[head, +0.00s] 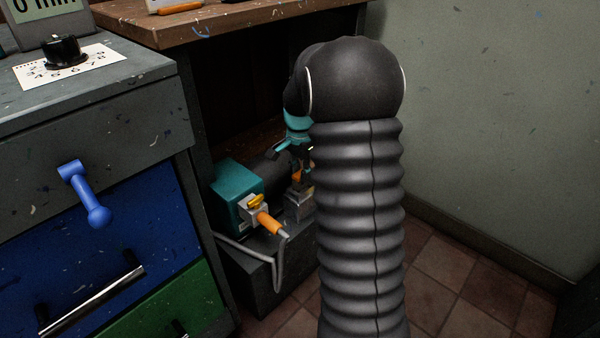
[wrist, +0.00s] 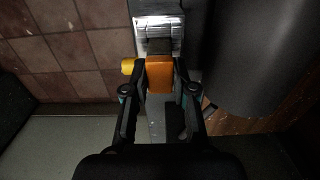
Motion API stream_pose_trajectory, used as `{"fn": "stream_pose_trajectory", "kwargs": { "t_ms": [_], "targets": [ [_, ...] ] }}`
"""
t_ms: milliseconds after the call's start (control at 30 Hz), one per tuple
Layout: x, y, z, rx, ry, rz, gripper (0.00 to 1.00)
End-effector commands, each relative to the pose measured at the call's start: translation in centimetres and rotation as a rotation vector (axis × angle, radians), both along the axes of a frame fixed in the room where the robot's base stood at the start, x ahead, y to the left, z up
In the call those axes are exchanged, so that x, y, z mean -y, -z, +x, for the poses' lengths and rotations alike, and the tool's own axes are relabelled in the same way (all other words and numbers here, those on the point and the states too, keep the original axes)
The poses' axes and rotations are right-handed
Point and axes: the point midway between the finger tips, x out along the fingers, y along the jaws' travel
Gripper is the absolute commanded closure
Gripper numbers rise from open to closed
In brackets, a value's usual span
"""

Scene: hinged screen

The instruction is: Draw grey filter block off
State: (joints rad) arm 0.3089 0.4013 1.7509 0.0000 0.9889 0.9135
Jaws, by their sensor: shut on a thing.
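In the wrist view my gripper (wrist: 160,82) is shut on an orange grip piece (wrist: 160,72). A dark stem joins this piece to a silver-grey block (wrist: 158,27), which I take for the filter block. A yellow knob (wrist: 127,67) sits left of the orange piece. In the head view my arm hides much of my gripper (head: 292,150). A grey block (head: 300,204) shows below it, partly hidden by my arm. I cannot tell whether the block is still seated.
A teal machine (head: 238,192) stands on a dark plinth (head: 262,280) under the wooden bench (head: 215,22). A drawer cabinet (head: 100,130) is at left, a wall (head: 490,110) at right.

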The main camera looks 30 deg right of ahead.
Motion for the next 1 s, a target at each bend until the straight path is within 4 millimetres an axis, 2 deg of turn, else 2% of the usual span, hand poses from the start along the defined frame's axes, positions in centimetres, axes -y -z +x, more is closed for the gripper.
{"fn": "stream_pose_trajectory", "kwargs": {
  "t_ms": [533,1000],
  "targets": [
    [0.0,-0.8,0.0,0.000,0.000,0.000,1.00],
    [0.0,-4.4,0.0,0.000,0.000,0.000,1.00]
  ]
}}
